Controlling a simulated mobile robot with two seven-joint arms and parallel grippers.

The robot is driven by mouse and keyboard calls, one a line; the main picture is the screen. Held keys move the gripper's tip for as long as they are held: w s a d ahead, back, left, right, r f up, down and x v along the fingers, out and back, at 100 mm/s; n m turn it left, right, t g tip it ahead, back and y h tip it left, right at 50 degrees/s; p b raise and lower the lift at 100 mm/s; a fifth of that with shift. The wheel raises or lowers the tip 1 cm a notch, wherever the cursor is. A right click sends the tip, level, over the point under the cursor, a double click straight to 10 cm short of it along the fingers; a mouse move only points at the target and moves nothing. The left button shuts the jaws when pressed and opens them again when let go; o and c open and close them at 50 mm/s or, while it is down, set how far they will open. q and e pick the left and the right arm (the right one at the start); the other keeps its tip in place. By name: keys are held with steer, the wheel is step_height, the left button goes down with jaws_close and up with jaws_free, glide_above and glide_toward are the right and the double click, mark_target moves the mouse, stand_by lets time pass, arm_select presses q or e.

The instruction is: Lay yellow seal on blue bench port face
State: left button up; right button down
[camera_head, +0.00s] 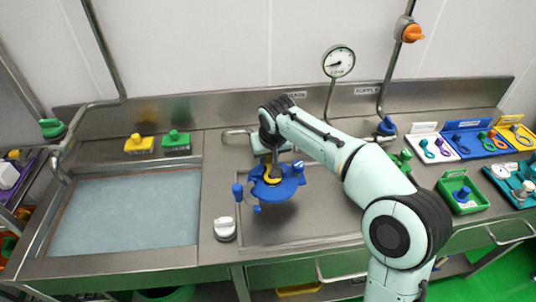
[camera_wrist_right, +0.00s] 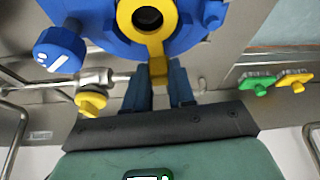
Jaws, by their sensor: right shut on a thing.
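The yellow seal (camera_head: 270,180) is a flat ring with a short tab; it shows large in the right wrist view (camera_wrist_right: 158,50). My right gripper (camera_head: 270,164) is shut on the tab, its two dark blue fingers (camera_wrist_right: 159,88) on either side. The ring is over the face of the blue bench port (camera_head: 288,188), and a dark opening shows through it in the wrist view. I cannot tell whether the ring touches the face. The port has blue knobs at its rim, one at the left (camera_wrist_right: 60,48) in the wrist view. My left gripper is not in view.
A white-topped knob (camera_head: 225,228) stands left of the port. Coloured trays of rings (camera_head: 467,143) and a green bin (camera_head: 463,193) are at the right.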

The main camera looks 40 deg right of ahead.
steer(key=shift+f, duration=0.4)
steer(key=c, duration=0.9)
jaws_free()
steer(key=shift+o, duration=0.2)
steer(key=p+v, duration=0.1)
steer(key=v, duration=1.2)
steer(key=shift+r+p, duration=0.2)
steer(key=shift+p, duration=0.15)
steer(key=shift+s, duration=0.15)
